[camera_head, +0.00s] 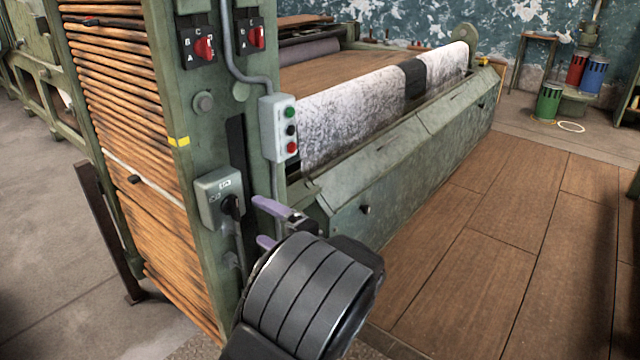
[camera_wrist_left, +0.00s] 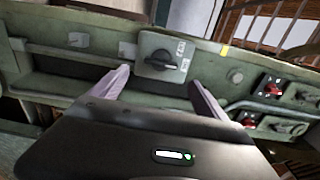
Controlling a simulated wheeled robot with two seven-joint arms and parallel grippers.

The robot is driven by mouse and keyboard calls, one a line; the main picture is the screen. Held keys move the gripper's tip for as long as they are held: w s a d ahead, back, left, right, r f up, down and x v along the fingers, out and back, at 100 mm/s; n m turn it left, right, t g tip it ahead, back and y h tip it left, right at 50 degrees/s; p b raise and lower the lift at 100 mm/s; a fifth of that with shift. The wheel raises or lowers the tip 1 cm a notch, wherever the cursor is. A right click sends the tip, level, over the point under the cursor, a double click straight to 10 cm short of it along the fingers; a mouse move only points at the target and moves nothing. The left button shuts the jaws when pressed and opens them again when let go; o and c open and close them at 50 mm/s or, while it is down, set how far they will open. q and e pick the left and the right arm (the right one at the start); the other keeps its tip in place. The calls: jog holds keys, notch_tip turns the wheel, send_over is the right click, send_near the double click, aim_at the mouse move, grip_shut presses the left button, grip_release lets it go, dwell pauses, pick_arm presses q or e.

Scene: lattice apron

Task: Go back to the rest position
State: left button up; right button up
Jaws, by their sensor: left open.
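My left gripper (camera_head: 268,222) comes in at the bottom centre of the head view, its purple fingers pointing at the green machine post. It is open and empty; in the left wrist view its fingers (camera_wrist_left: 155,88) stand apart. A grey switch box (camera_head: 220,195) with a black rotary knob is on the post just left of the fingers. In the left wrist view the switch box (camera_wrist_left: 165,55) shows between and beyond the fingers. I cannot tell from these views whether a finger touches the knob. My right gripper is in neither view.
A push-button box (camera_head: 280,128) and red rotary switches (camera_head: 204,48) are on the post. Wooden slats (camera_head: 150,215) stack at its left. A machine with a speckled white roll (camera_head: 370,105) fills the back. Wood flooring (camera_head: 490,260) at right is clear; coloured bins (camera_head: 548,103) stand far right.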

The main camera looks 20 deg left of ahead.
pick_arm(q)
jog(key=s+f+m+g+h, duration=0.1)
jog(key=s+f+g+h, duration=0.25)
jog(key=f, duration=1.05)
jog(key=s+d+f+g+h, duration=0.2)
jog(key=s+d+f+h, duration=0.35)
jog(key=s+f, duration=0.5)
jog(key=s+d+f+g+h, duration=0.2)
jog(key=s+d+f+h, duration=0.5)
jog(key=f, duration=0.7)
jog(key=s+d+f+n+t+h, duration=0.1)
jog(key=s+d+f+n+h, duration=0.15)
jog(key=d, duration=0.55)
jog(key=s+d+f+n+t+h, duration=0.1)
jog(key=s+d+n+t+h, duration=0.2)
jog(key=d, duration=0.5)
notch_tip(320, 180, up, 14)
jog(key=p, duration=1.3)
jog(key=shift+s+f+n+g, duration=0.2)
jog(key=shift+s+n+g, duration=0.05)
jog(key=shift+n+g, duration=0.2)
jog(key=shift+a, duration=0.1)
